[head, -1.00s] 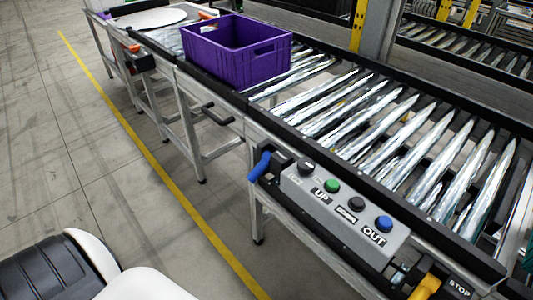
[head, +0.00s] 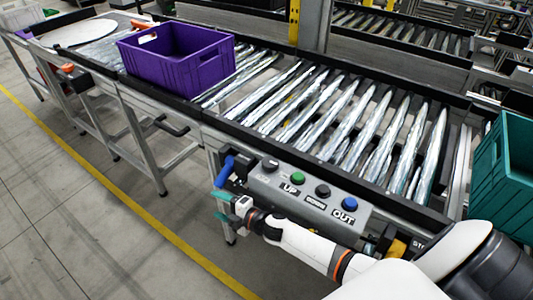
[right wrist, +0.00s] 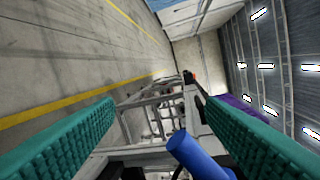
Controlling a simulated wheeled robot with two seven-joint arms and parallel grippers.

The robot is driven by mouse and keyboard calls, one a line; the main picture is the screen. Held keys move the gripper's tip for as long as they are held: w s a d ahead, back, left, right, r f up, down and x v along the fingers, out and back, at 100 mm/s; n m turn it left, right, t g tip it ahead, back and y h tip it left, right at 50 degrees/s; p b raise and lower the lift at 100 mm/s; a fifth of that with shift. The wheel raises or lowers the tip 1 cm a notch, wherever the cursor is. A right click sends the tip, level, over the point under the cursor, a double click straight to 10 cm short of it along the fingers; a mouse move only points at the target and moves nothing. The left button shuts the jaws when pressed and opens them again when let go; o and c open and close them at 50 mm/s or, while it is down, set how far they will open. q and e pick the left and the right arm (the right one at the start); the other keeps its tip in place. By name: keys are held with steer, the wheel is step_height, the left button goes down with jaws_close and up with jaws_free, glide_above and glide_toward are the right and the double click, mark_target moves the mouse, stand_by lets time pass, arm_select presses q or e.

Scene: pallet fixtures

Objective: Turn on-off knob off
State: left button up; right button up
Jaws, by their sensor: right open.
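The grey control box (head: 310,207) is fixed to the front side of the conveyor. It carries a black knob (head: 270,165) at its left end, then green, black and blue buttons. A blue handle (head: 224,171) sticks up from a black block beside the box's left end. I cannot read which part is marked on-off. My right gripper (head: 219,206) is open and empty, just below and in front of the blue handle. In the right wrist view the blue handle (right wrist: 198,157) shows low, between the two teal fingers and nearer the right one. My left gripper is not in view.
A purple crate (head: 170,70) stands on the roller conveyor (head: 330,105). A teal crate (head: 497,185) is at the right edge. A yellow device (head: 398,247) sits right of the box, close to my right arm. The floor in front is clear.

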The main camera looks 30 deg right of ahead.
steer(key=w+a+r+n+y, duration=0.1)
steer(key=a+r+n+y, duration=0.15)
steer(key=r, duration=0.35)
steer(key=w+a+r+n+y, duration=0.1)
steer(key=r+n, duration=0.2)
steer(key=r, duration=0.3)
step_height(320, 180, up, 15)
steer(key=n+g+h+p, duration=0.3)
steer(key=n+g+h, duration=0.95)
steer(key=n, duration=1.55)
glide_above(271, 161)
steer(key=g+y, duration=0.2)
step_height(271, 161, down, 10)
steer(key=p, duration=0.2)
steer(key=shift+f+p, duration=0.2)
steer(key=shift+p, duration=0.2)
steer(key=shift+f, duration=0.75)
